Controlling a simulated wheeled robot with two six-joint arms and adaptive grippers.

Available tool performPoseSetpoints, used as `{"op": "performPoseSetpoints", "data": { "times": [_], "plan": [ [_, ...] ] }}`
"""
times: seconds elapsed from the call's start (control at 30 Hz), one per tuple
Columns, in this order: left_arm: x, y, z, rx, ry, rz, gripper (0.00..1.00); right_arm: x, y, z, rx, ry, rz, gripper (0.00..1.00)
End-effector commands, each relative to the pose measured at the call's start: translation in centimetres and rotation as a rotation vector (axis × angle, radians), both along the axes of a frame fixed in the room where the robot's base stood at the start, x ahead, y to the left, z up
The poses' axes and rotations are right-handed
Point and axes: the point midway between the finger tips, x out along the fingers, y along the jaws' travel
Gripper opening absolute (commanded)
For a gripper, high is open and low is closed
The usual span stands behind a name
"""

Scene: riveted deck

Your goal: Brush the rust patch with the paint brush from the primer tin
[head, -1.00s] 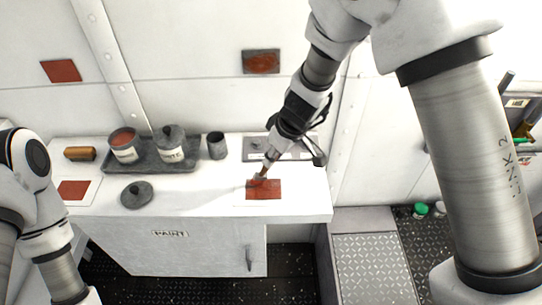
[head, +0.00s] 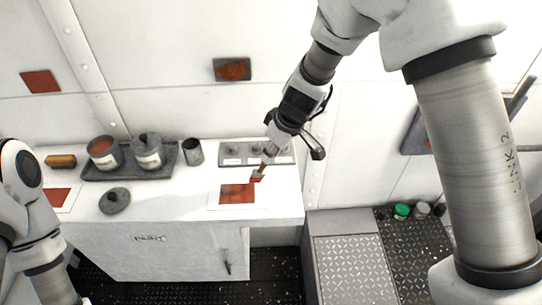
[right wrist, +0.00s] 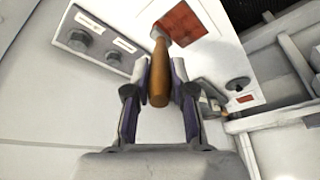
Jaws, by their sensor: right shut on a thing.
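My right gripper (head: 271,144) is shut on the wooden handle of the paint brush (right wrist: 159,75). The brush points down, its red-brown bristles (head: 257,178) at the upper right corner of a mottled rust-red patch (head: 236,195) on a white sheet on the counter. I cannot tell whether the bristles touch. The patch also shows at the top of the right wrist view (right wrist: 183,22). The primer tin (head: 103,160), open with red-brown paint inside, stands in a dark tray (head: 128,173) at the left. My left arm is at the lower left; its gripper is out of view.
A lidded tin (head: 148,154) shares the tray. A dark cup (head: 193,152), a loose lid (head: 115,200), a brown roll (head: 61,161) and another red square (head: 56,197) are on the counter. A knobbed panel (head: 232,149) is behind the brush. A framed rust-coloured plate (head: 232,69) hangs above.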

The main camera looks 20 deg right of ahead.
Motion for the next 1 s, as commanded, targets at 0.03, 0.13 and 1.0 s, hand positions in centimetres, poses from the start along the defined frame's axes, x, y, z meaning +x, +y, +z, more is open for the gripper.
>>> {"op": "performPoseSetpoints", "data": {
  "times": [0.03,0.13,1.0],
  "plan": [
    [0.0,0.0,0.8,0.000,0.000,0.000,0.40,0.0,0.0,0.7,0.000,0.004,0.000,0.00],
    [0.0,0.0,1.5,0.000,0.001,0.001,0.40,0.1,-0.1,1.6,0.000,0.004,-0.003,0.00],
    [0.0,0.0,4.7,0.000,0.001,0.000,0.40,0.5,-0.6,5.5,0.000,0.004,-0.011,0.00]
  ]
}}
